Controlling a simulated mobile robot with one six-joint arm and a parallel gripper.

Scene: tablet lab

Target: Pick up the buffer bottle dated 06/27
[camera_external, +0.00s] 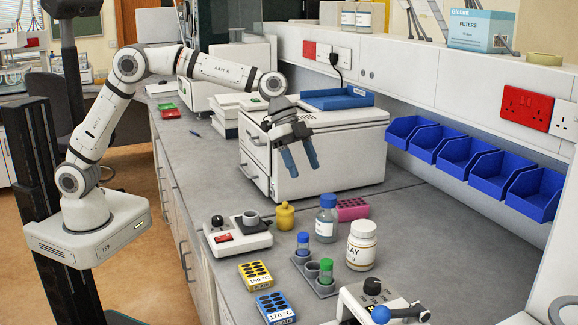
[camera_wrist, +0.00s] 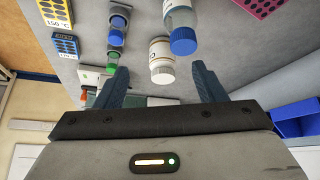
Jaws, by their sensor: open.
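A clear bottle with a blue cap (camera_external: 327,218) stands upright on the bench; it also shows in the wrist view (camera_wrist: 181,28). A white jar with a pale lid (camera_external: 361,245) stands just in front of it, also in the wrist view (camera_wrist: 160,55). Two more small bottles (camera_external: 348,17) (camera_external: 363,17) stand on the shelf at the back. No date is readable on any of them. My gripper (camera_external: 301,166) is open and empty, pointing down above the bench in front of the white box instrument, behind and above the blue-capped bottle and apart from it.
A grey rack (camera_external: 318,284) with blue- and green-capped vials stands left of the jar. A pink block (camera_external: 352,209) is close behind the blue-capped bottle. A yellow pot (camera_external: 285,215) and a hotplate (camera_external: 237,236) are to the left. Blue bins (camera_external: 470,158) line the wall.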

